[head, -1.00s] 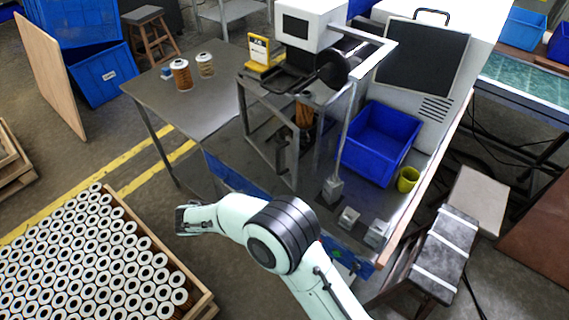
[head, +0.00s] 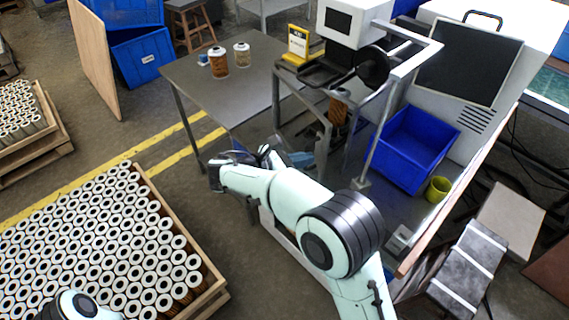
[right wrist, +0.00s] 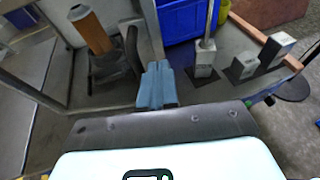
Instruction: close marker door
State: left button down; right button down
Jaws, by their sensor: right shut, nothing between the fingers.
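The marker door (head: 303,97), a grey metal frame, stands swung out from the front of the marking machine (head: 345,22). In the right wrist view its post (right wrist: 151,28) has a dark upright handle (right wrist: 133,50) beside it. My right gripper (head: 298,160) is low in front of the door; its blue fingers (right wrist: 157,85) are shut and empty, close to the lower end of the post. I cannot tell whether they touch it. An orange-brown cartridge (head: 338,110) stands inside the machine; it also shows in the right wrist view (right wrist: 92,30). My left gripper is out of view.
A grey table (head: 225,95) with two cartridges stands left of the machine. A blue bin (head: 415,150) and yellow-green cup (head: 438,188) are right of it. A crate full of cartridges (head: 222,290) fills the lower left. Grey blocks (right wrist: 205,60) stand beyond my fingers.

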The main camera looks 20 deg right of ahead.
jog(key=shift+w+d, duration=0.2)
jog(key=shift+d, duration=1.15)
